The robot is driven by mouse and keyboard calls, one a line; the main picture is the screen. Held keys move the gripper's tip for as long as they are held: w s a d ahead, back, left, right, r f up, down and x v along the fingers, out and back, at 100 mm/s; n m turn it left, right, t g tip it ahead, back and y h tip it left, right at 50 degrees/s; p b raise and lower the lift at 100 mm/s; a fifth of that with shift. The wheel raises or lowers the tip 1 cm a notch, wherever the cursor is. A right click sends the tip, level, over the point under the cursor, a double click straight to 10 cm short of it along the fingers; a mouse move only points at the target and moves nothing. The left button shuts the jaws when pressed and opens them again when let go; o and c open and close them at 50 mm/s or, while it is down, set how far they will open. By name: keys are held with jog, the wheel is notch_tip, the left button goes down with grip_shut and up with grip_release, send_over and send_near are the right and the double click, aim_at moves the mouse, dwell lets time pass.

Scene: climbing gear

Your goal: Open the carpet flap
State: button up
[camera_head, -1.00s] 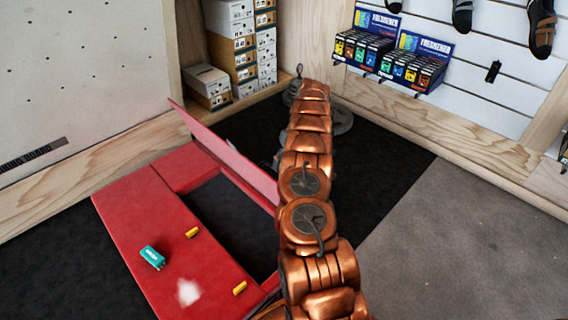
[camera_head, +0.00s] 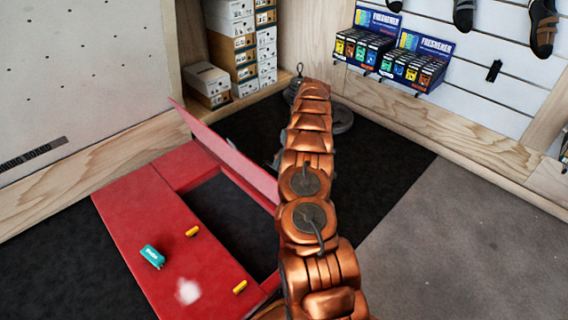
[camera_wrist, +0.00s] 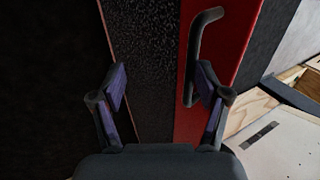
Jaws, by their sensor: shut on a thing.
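The carpet flap (camera_head: 222,145) shows in the head view as a thin pinkish-red panel standing tilted up along the far side of the red platform's dark rectangular opening. The wrist view shows a dark textured face of the flap (camera_wrist: 145,65) beside a red strip with a bent black handle (camera_wrist: 197,48). My gripper (camera_wrist: 160,85) has its two fingers set wide apart across the flap, shut on it, with the right finger close against the handle. Exact contact is unclear. In the head view my copper arm mostly hides the gripper.
Behind stand stacked shoe boxes (camera_head: 231,42) and dark weight plates (camera_head: 340,118). Freshener displays (camera_head: 412,62) hang on the right wall. Grey floor (camera_head: 455,245) is clear at right.

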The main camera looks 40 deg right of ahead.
jog(key=shift+s+r, duration=0.1)
jog(key=shift+r, duration=0.05)
jog(key=shift+c, duration=0.8)
notch_tip(320, 180, up, 9)
jog(key=shift+f, duration=0.1)
jog(key=shift+r, duration=0.4)
